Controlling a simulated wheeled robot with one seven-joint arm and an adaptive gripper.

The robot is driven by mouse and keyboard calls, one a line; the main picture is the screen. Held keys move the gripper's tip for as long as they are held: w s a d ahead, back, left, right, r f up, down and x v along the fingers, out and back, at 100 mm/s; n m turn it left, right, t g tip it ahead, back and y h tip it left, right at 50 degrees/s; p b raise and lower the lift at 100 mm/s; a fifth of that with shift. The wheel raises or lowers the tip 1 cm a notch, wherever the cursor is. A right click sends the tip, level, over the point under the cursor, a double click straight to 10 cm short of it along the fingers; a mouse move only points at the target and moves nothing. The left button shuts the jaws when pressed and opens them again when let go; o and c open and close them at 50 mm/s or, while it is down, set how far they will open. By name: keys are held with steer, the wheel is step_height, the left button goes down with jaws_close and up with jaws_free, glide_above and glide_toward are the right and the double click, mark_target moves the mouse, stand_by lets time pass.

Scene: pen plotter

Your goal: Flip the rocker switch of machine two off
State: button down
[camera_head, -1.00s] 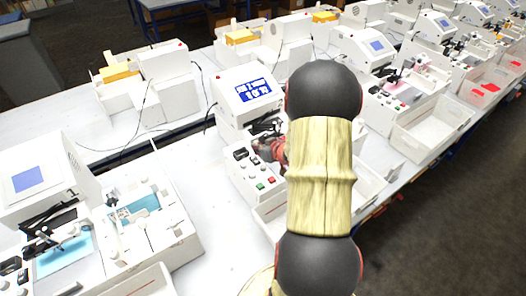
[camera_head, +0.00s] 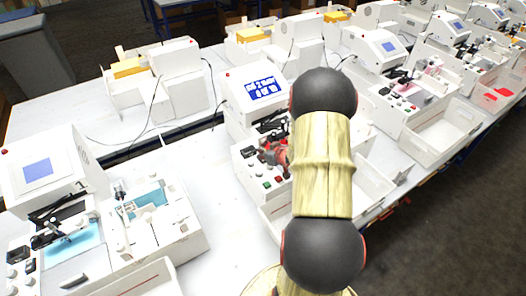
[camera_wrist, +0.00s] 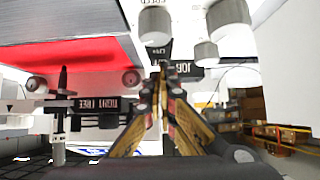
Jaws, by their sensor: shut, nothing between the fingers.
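The machine in front of my arm is a white plotter (camera_head: 232,94) with a lit blue screen (camera_head: 262,89) and a front control panel (camera_head: 247,178). The panel carries dark switches (camera_head: 247,152), pale knobs, a green button (camera_head: 267,183) and a red button. My gripper (camera_head: 273,153) is low over this panel, partly hidden by my arm. In the wrist view my gripper (camera_wrist: 161,76) is shut and empty, its fingertips close to the labelled panel between grey knobs (camera_wrist: 155,25). Which dark part is the rocker switch, and its position, I cannot tell.
Another plotter with a pale blue screen (camera_head: 38,170) stands at the left. More plotters line the table to the right, with a white tray (camera_head: 440,130) nearby. Bare white tabletop (camera_head: 215,190) lies left of the panel. A red surface (camera_wrist: 75,65) shows close by at wrist level.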

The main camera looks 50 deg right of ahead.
steer(key=shift+w+r+g+p, duration=0.15)
steer(key=shift+w+g+p, duration=0.15)
steer(key=shift+p, duration=0.8)
steer(key=shift+d+f+b, duration=0.1)
steer(key=shift+f+b, duration=0.2)
steer(key=shift+b, duration=0.05)
steer(key=shift+s, duration=0.3)
steer(key=shift+s+a+f, duration=0.15)
steer(key=shift+s+a, duration=0.2)
steer(key=shift+s, duration=0.25)
